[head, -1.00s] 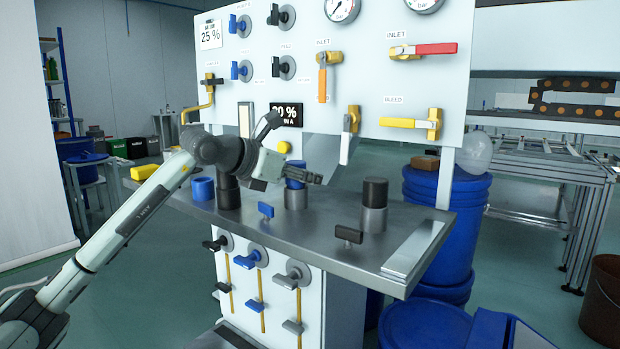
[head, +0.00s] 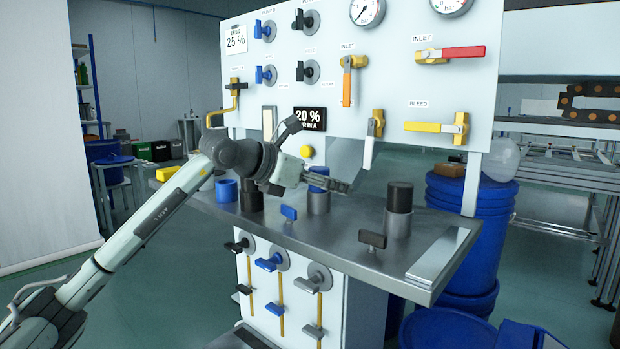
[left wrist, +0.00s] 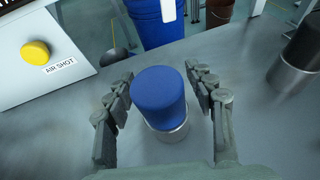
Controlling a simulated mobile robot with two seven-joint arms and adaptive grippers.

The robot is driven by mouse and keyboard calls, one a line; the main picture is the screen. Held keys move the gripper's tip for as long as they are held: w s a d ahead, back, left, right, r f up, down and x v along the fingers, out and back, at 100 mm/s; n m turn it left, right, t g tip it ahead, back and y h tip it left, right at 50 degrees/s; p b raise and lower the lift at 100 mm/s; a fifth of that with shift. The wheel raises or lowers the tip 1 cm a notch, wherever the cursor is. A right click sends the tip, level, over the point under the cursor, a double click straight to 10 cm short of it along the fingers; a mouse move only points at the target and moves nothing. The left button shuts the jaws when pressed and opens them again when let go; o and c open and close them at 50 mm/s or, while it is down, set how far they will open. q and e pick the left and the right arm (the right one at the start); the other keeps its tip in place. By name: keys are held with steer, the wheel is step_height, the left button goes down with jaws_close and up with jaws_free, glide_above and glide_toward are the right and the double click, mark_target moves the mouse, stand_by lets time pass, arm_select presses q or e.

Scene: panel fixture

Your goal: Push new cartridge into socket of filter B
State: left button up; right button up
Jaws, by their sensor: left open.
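A blue cartridge (head: 319,171) stands upright in a metal socket (head: 318,204) on the steel bench, partly hidden behind my left gripper (head: 345,187) in the head view. In the left wrist view the blue cartridge (left wrist: 158,92) rises from its socket (left wrist: 171,134) between the two fingers. My left gripper (left wrist: 160,73) is open, with one finger on each side of the cartridge; whether they touch it I cannot tell. A dark cartridge (head: 400,197) stands in another metal socket (head: 397,224) to the right. I cannot read which filter is B. My right gripper is not in view.
A loose-standing blue cylinder (head: 226,190) and a black cylinder (head: 251,198) are left on the bench (head: 345,246). Behind is the panel (head: 395,88) with valves and gauges, including a low white handle (head: 369,152). Small handles (head: 372,238) stand near the front edge.

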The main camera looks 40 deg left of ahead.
arm_select(q)
steer(key=v, duration=1.1)
steer(key=shift+d, duration=0.1)
